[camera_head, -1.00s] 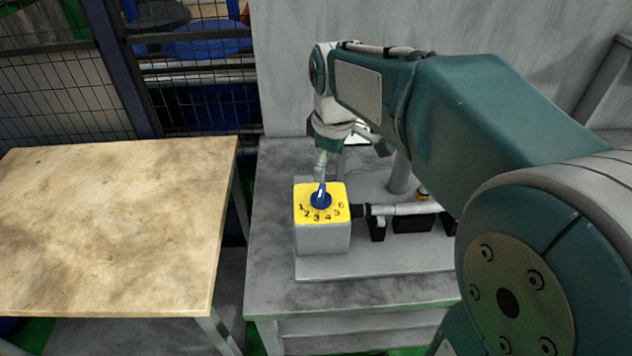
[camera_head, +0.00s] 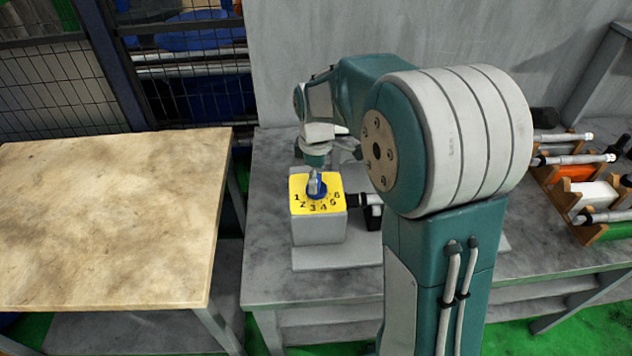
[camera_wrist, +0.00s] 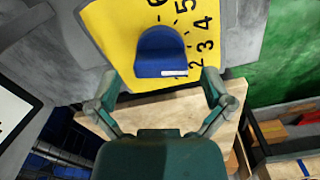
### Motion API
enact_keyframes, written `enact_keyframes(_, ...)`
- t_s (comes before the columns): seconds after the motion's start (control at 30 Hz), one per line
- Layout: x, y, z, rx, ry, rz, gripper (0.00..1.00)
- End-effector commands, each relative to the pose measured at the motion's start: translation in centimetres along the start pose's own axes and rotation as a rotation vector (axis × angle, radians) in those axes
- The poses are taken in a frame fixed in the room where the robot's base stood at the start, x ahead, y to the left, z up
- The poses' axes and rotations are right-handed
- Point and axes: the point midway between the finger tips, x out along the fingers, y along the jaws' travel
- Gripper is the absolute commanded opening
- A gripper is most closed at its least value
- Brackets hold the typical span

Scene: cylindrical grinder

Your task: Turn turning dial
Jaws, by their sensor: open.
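The turning dial (camera_head: 316,188) is a blue knob on a yellow numbered plate (camera_head: 329,205) on top of a grey box (camera_head: 318,229). In the wrist view the dial (camera_wrist: 160,52) sits at top centre, with a white mark at its near edge. The numbers show to its right. My gripper (camera_head: 314,180) is just above the dial in the head view. In the wrist view my gripper (camera_wrist: 160,88) is open, its fingers apart on either side below the dial. I cannot tell whether a finger touches the dial.
The box stands on a grey bench (camera_head: 267,262). A measuring tool (camera_head: 366,199) sticks out right of it, partly behind my arm. A rack with several tools (camera_head: 578,190) is at the right. A bare wooden table (camera_head: 110,220) is at the left, and a wall stands behind.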

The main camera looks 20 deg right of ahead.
Motion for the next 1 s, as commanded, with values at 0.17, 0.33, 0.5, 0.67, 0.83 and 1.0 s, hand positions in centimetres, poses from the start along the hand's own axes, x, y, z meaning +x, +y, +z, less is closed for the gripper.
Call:
enact_keyframes(0.17,1.7,-0.1,0.0,0.000,-0.001,-0.001,1.00)
enact_keyframes(0.33,2.0,0.0,0.0,0.001,0.001,0.001,1.00)
enact_keyframes(0.5,2.0,0.0,0.0,0.001,0.000,0.001,0.87)
enact_keyframes(0.67,2.0,0.0,0.0,0.001,0.000,0.001,0.20)
enact_keyframes(0.83,2.1,0.0,0.0,0.001,0.000,0.000,0.21)
enact_keyframes(1.0,2.2,0.0,0.0,0.020,-0.001,-0.001,0.21)
